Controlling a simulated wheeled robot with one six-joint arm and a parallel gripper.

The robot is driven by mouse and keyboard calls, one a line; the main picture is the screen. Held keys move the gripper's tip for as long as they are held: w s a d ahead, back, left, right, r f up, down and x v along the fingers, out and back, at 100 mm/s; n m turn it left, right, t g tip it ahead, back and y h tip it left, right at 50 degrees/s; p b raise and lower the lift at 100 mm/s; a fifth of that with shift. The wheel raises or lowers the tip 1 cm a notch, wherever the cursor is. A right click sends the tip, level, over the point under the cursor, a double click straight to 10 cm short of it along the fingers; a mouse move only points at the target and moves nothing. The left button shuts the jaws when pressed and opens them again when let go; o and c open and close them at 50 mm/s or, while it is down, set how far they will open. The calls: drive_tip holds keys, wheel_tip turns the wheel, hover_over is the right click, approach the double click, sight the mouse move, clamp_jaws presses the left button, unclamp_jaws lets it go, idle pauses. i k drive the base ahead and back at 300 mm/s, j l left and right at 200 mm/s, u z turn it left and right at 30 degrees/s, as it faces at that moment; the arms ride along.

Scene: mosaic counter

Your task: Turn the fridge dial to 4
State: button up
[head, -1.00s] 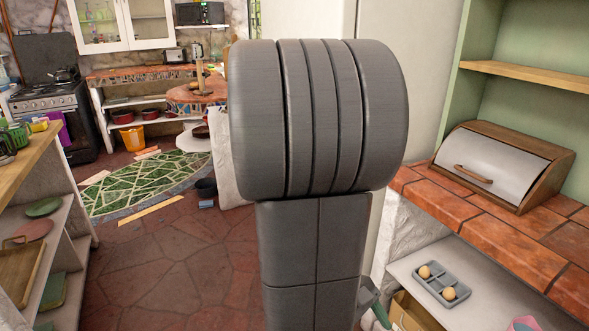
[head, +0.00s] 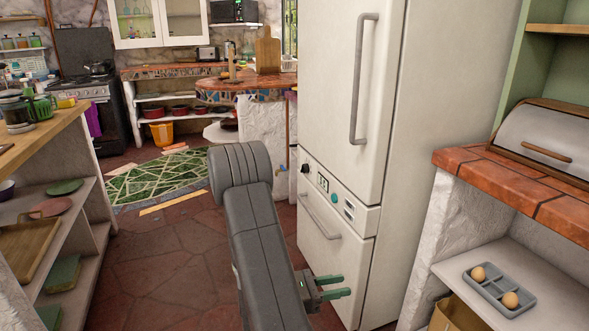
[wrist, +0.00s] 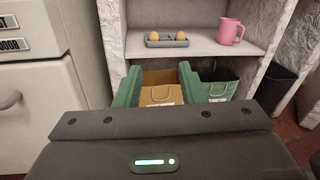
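The white fridge (head: 420,110) stands right of centre in the head view. Its control strip between the doors has a small black dial (head: 306,168), a display (head: 323,182) reading something I cannot make out surely, and a teal button (head: 334,198). The dial's setting is too small to read. My gripper (head: 346,285) is low in front of the lower fridge door, below and right of the dial. Its two green fingers are apart and empty, as the wrist view also shows (wrist: 158,78). In the wrist view, only the fridge's edge shows at left, without the dial.
Two long handles, upper (head: 361,80) and lower (head: 320,215), stick out from the fridge doors. At right, a brick counter (head: 500,190) stands over a shelf with an egg tray (head: 497,295). A wooden counter (head: 40,140) is at left.

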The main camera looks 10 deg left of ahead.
sight(304, 168)
drive_tip(key=i+j+u, duration=0.1)
drive_tip(key=i+j, duration=0.15)
drive_tip(key=i, duration=0.25)
drive_tip(key=i+j, duration=0.25)
drive_tip(key=i, duration=0.25)
drive_tip(key=i+j+u, duration=0.15)
drive_tip(key=i, duration=0.35)
drive_tip(key=i+j, duration=0.2)
drive_tip(key=i, duration=0.35)
drive_tip(key=j+u, duration=0.05)
